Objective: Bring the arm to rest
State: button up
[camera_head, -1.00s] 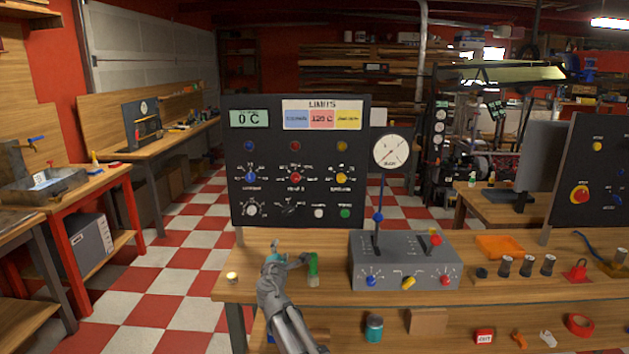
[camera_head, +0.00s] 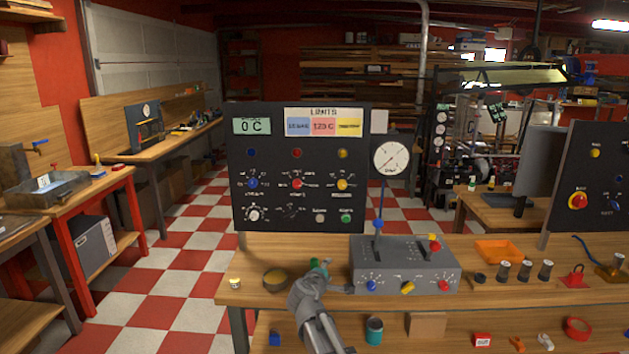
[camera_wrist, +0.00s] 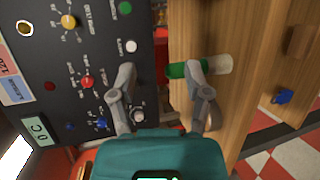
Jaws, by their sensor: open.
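My gripper (camera_head: 326,270) is over the front bench, left of the grey lever box. In the wrist view, its two fingers (camera_wrist: 158,78) are spread apart with nothing between them. A green-and-white cylinder (camera_wrist: 218,65) stands on the bench, partly hidden behind the right finger. In the head view only a little green of it shows behind my gripper. The black control panel (camera_head: 296,215) stands upright behind my gripper, with knobs, buttons and a display reading 0 C. It fills the left of the wrist view.
The grey lever box (camera_head: 405,270) stands close to the right of my gripper, with a round dial gauge (camera_head: 390,158) above it. A round brown dish (camera_head: 275,281) and a small yellowish item (camera_head: 235,283) sit to the left. An orange tray (camera_head: 498,250) is farther right.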

jog(key=s+d+f+m+g+p, duration=0.4)
jog(key=s+d+m+g, duration=0.35)
jog(key=s+d, duration=0.4)
jog(key=s+d+m+g+y+p, duration=0.1)
jog(key=s+m+g+y+p, duration=0.3)
jog(key=s, duration=1.1)
jog(key=f+m+g+y, duration=0.1)
jog(key=m+g, duration=0.1)
jog(key=m, duration=0.1)
jog(key=shift+d+y, duration=0.3)
jog(key=shift+g, duration=0.25)
